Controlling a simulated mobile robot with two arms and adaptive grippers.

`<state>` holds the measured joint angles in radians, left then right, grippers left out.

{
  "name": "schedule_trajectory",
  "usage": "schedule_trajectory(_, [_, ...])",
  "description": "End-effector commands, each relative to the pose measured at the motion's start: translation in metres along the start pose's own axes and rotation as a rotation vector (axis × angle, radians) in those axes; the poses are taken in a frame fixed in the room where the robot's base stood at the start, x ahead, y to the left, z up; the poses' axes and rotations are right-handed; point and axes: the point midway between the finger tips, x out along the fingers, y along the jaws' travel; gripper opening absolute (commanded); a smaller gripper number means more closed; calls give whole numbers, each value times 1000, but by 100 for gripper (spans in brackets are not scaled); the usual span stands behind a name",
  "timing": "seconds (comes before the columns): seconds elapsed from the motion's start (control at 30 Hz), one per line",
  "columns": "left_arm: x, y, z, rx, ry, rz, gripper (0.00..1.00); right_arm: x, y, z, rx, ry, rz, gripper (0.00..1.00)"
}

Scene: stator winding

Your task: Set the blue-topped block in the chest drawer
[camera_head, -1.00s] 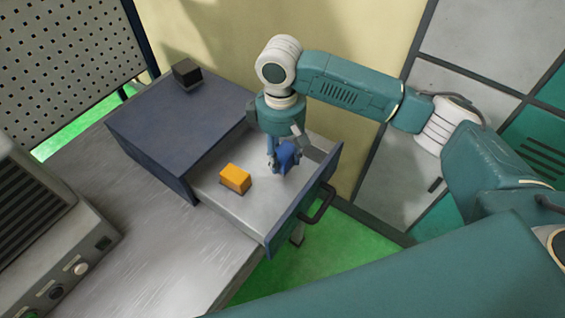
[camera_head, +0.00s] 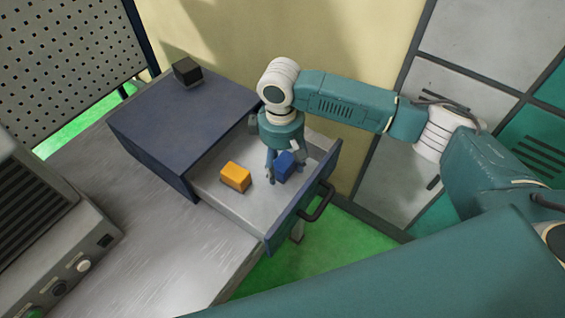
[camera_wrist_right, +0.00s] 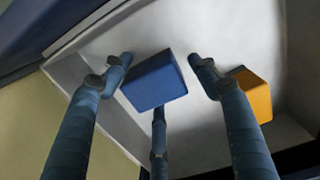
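The blue-topped block (camera_head: 286,164) is inside the open chest drawer (camera_head: 240,207), near its front panel, and appears to rest on the drawer floor. My right gripper (camera_head: 279,174) reaches down into the drawer with its fingers around the block. In the right wrist view the block (camera_wrist_right: 154,82) lies between spread fingers (camera_wrist_right: 160,78), with gaps on its left and right sides; contact with the third finger is unclear. The gripper looks open. My left gripper is not in view.
An orange block (camera_head: 235,177) lies in the drawer, left of the blue one, close to a finger in the right wrist view. A small black cube (camera_head: 187,71) sits on the chest top (camera_head: 180,115). The drawer's front panel and handle (camera_head: 318,203) stand beside the gripper.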

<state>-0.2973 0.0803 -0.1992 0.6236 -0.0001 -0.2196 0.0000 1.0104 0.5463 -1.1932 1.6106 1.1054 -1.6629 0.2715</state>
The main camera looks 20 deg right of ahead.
Motion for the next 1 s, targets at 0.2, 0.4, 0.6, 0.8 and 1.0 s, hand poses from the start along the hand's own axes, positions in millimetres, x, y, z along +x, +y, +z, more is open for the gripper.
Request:
schedule_trajectory(0.2, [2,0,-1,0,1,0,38,-6,0,0,-1,1,0,60])
schedule_trajectory(0.4, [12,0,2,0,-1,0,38,-38,0,-2,0,6,1,60])
schedule_trajectory(0.6, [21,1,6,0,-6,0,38,-82,0,-2,0,5,1,60])
schedule_trajectory(0.8, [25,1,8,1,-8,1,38,-112,0,-1,0,2,1,60])
schedule_trajectory(1.0, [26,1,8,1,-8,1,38,-123,0,0,0,0,-1,60])
